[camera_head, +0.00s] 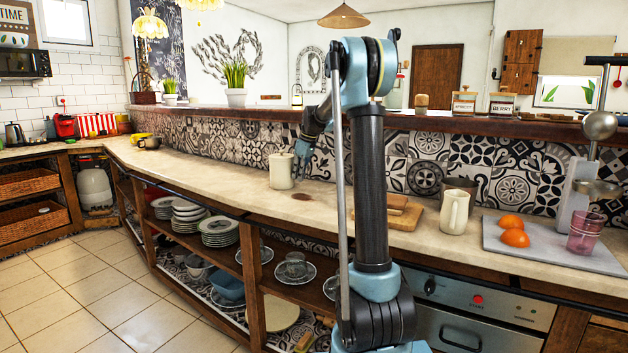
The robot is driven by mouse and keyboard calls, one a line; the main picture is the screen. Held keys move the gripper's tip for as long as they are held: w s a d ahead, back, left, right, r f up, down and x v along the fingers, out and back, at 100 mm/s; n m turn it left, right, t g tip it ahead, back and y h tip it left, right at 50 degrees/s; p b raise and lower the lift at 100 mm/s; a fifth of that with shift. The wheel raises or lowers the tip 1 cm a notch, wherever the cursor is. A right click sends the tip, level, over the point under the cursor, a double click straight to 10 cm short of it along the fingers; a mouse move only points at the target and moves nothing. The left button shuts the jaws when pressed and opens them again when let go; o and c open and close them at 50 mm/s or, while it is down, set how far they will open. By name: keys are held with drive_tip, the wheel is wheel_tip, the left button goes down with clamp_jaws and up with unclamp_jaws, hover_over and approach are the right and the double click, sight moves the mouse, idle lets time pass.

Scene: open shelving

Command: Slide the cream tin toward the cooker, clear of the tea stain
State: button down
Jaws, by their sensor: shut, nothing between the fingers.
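The cream tin (281,171) stands upright on the pale worktop, left of the arm. The tea stain (302,197) is a dark brown patch on the worktop, just in front and to the right of the tin. My gripper (300,172) points down at the right side of the tin, shut and empty. It looks very close to the tin; I cannot tell whether they touch. The cooker (470,318) is at the lower right, with a red light and knobs on its front. My arm hides part of the worktop.
A wooden board (400,215) lies right of my arm, with a cream jug (454,211) beside it. A tiled wall (235,140) backs the worktop.

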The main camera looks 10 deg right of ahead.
sight(280, 171)
drive_tip(key=w+a, duration=0.1)
drive_tip(key=a, duration=0.1)
drive_tip(key=w+a, duration=0.2)
drive_tip(key=a, duration=0.1)
drive_tip(key=w+a, duration=0.2)
drive_tip(key=shift+a, duration=0.3)
drive_tip(key=shift+s, duration=0.1)
drive_tip(key=shift+d, duration=0.1)
